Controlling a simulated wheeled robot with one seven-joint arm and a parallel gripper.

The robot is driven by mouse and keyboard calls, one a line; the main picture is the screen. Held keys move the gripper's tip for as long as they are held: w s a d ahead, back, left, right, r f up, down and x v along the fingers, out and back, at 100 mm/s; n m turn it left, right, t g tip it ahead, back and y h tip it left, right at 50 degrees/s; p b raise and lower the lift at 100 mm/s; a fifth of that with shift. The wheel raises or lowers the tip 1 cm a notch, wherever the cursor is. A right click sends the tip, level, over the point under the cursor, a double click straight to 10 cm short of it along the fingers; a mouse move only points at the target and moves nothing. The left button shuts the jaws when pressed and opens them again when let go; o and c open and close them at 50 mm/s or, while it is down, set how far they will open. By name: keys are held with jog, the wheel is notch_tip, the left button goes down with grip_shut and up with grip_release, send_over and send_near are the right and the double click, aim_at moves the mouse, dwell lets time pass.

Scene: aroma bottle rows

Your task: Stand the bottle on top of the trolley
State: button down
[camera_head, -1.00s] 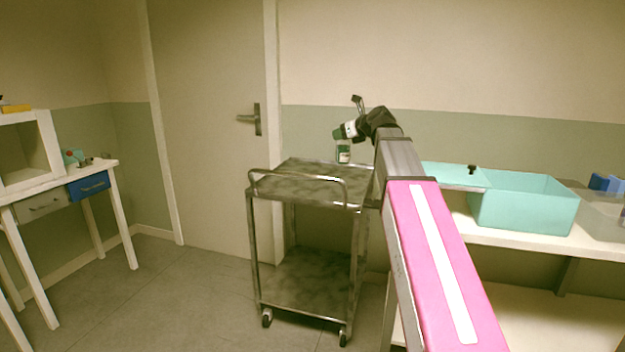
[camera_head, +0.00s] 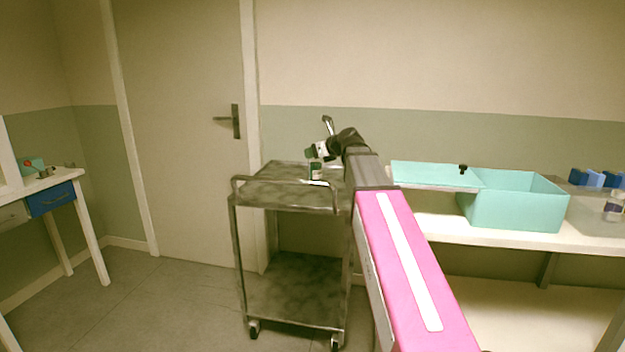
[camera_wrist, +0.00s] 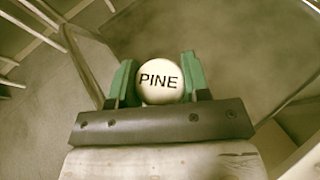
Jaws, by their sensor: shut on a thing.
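The bottle (camera_head: 316,172) is small and dark green with a pale label, and hangs upright under my gripper (camera_head: 314,153) in the head view. In the wrist view its round cream cap (camera_wrist: 160,82) reads "PINE" and sits between the two green fingers of my gripper (camera_wrist: 158,84), which is shut on it. The metal trolley (camera_head: 268,193) stands in front of the door. The bottle appears over the right part of its top shelf. I cannot tell whether its base touches the shelf.
The trolley has a raised rail (camera_head: 240,180) and a lower shelf (camera_head: 290,285). Its visible top is otherwise clear. To the right, a white bench (camera_head: 440,228) carries a teal box (camera_head: 515,205) and several blue things. A white table with a blue drawer (camera_head: 50,198) stands at left.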

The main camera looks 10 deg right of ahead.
jog(key=w+d+f, duration=0.6)
jog(key=w+f, duration=0.2)
jog(key=f, duration=0.2)
jog(key=shift+w+d+f, duration=0.15)
jog(key=shift+w+d, duration=0.05)
jog(key=shift+d, duration=0.1)
jog(key=shift+f, duration=0.1)
jog(key=c, duration=0.6)
grip_release()
jog(key=v, duration=1.2)
